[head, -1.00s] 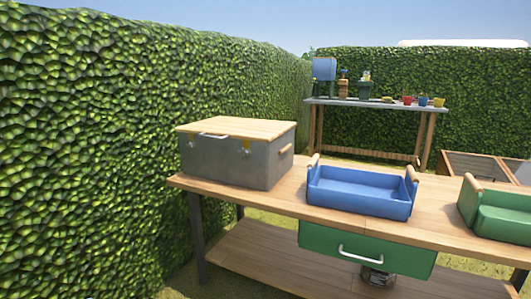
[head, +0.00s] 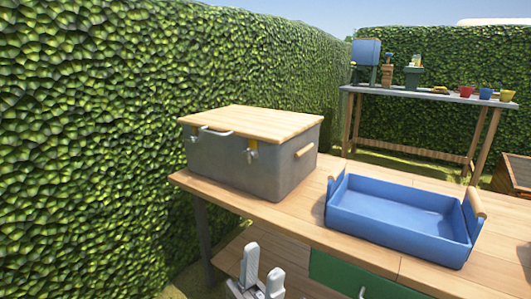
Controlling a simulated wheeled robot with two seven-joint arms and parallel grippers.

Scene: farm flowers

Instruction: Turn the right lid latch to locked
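A grey metal box (head: 235,170) with a wooden lid (head: 250,122) stands on the left end of the wooden workbench. The lid is down, and a light grey handle (head: 216,132) shows at its front edge. The right lid latch (head: 251,153) is a small metal piece with a yellow part, on the box's front; its exact turn is too small to tell. The left latch (head: 193,136) is near the left front corner. My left gripper (head: 263,263) is at the bottom edge, below and in front of the box, with its two fingers apart and empty. My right gripper is not in view.
A blue tray (head: 400,232) with wooden handles stands on the bench right of the box. A green drawer (head: 340,277) is under the bench top. A tall hedge (head: 80,150) stands left and behind. A back table (head: 425,96) holds pots.

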